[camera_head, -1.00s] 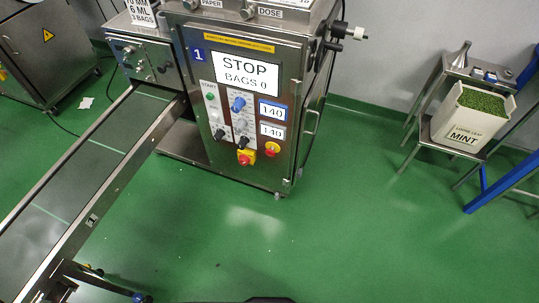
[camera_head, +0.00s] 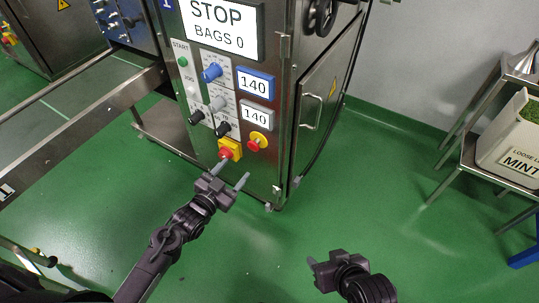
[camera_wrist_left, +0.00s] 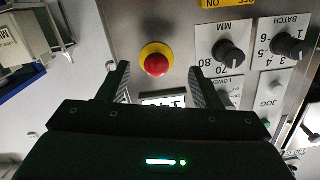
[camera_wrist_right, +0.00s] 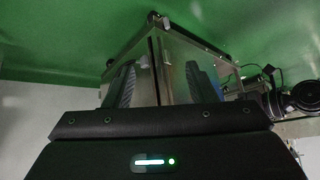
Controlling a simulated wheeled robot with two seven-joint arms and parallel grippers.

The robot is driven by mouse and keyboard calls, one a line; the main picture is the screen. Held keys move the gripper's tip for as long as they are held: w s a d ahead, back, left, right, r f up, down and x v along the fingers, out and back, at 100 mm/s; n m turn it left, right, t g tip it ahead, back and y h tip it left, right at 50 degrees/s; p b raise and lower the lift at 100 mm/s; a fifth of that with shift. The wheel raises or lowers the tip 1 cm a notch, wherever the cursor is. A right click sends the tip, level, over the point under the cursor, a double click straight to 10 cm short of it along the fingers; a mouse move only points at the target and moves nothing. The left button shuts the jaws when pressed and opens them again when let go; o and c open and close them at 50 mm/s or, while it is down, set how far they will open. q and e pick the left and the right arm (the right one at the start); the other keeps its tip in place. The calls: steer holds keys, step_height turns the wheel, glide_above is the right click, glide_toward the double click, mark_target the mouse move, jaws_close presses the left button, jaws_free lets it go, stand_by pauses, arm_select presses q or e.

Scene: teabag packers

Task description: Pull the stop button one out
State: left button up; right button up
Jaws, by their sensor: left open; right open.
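The stop button (camera_head: 258,141) is a round red knob on a yellow ring, low on the right of the steel control panel of machine one (camera_head: 170,28). In the left wrist view the red button (camera_wrist_left: 156,62) lies ahead, between and beyond the fingertips, and nothing touches it. My left gripper (camera_head: 231,174) is open and empty, below and in front of the panel; its fingers (camera_wrist_left: 160,80) stand wide apart. My right gripper (camera_head: 318,266) is open and empty, low over the floor, away from the panel. I cannot tell whether the button is pressed in or out.
A red switch on a yellow square (camera_head: 229,149) sits just left of the button. Black knobs (camera_head: 222,129) are above it. A door handle (camera_head: 311,112) sticks out on the cabinet's right side. A conveyor (camera_head: 75,130) runs at left. Green floor (camera_head: 380,190) is open at right.

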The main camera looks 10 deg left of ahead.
mark_target(252, 147)
arm_select(q)
steer(key=shift+m+t+h, duration=0.3)
steer(key=shift+t+h, duration=0.1)
steer(key=shift+h, duration=0.1)
steer(key=w+d, duration=0.1)
steer(key=w, duration=0.1)
steer(key=w+d+r+b, duration=0.1)
steer(key=w, duration=0.2)
steer(key=w+d+r+b, duration=0.1)
steer(key=w, duration=0.2)
steer(key=shift+d+r, duration=0.15)
steer(key=shift+d, duration=0.2)
steer(key=shift+w+d, duration=0.15)
steer(key=shift+w, duration=0.1)
arm_select(e)
steer(key=w+r+t+y, duration=0.1)
steer(key=w+r+t, duration=0.3)
steer(key=r, duration=0.3)
steer(key=w+a+r+t+y, duration=0.1)
steer(key=w+r+t, duration=0.2)
steer(key=w+r, duration=0.2)
step_height(252, 147, up, 4)
steer(key=shift+w+f+t+y, duration=0.15)
steer(key=shift+f+t+y, duration=0.15)
steer(key=shift+t, duration=0.1)
arm_select(q)
steer(key=shift+c, duration=0.3)
arm_select(e)
steer(key=shift+a, duration=0.1)
